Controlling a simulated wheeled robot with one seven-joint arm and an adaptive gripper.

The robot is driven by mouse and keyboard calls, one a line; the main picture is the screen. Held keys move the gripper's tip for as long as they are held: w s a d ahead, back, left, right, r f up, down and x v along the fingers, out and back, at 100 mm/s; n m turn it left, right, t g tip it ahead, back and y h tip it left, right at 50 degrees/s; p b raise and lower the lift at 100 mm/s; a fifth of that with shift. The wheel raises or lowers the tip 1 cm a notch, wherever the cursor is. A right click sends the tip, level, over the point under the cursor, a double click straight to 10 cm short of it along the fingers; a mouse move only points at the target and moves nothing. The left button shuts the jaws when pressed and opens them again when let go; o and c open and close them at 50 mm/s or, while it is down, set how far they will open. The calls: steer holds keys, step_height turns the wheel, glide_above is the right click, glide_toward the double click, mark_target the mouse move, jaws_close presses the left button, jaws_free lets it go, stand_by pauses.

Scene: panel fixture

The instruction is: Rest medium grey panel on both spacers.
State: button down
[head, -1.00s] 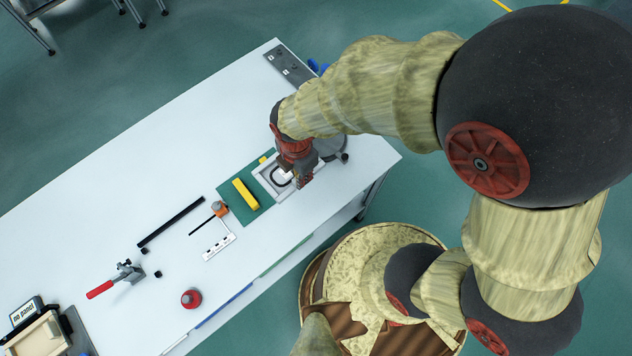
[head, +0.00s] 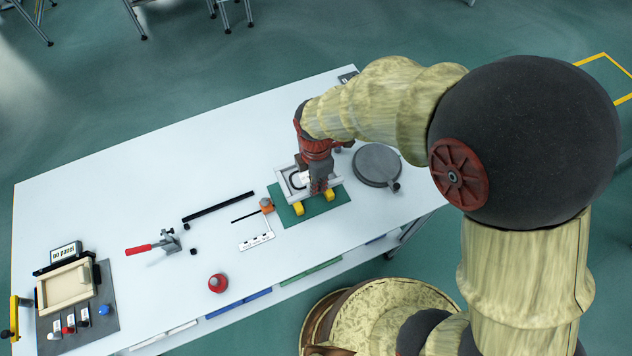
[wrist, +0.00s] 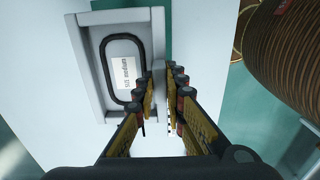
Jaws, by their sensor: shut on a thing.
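The medium grey panel (head: 283,180) has a raised rim, a black oval ring and a white label; in the wrist view the panel (wrist: 100,60) fills the upper left. My gripper (head: 320,188) is shut on the panel's near side; its fingers (wrist: 162,95) show in the wrist view at the panel's right rim. The panel is over the green mat (head: 318,206). The front ends of two yellow spacers, the left one (head: 298,209) and the right one (head: 329,195), stick out below it. Whether the panel touches them I cannot tell.
A round grey disc (head: 377,164) stands right of the mat. An orange-topped item (head: 266,204), a white scale strip (head: 257,241), a black bar (head: 218,207), a red-handled clamp (head: 155,245) and a red round thing (head: 217,283) lie to the left.

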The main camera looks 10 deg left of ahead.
steer(key=shift+f+b, duration=1.75)
steer(key=shift+f, duration=1.6)
steer(key=shift+f+b, duration=0.3)
steer(key=shift+f, duration=0.25)
steer(key=c, duration=1.9)
jaws_free()
steer(key=shift+o, duration=0.7)
step_height(320, 180, up, 12)
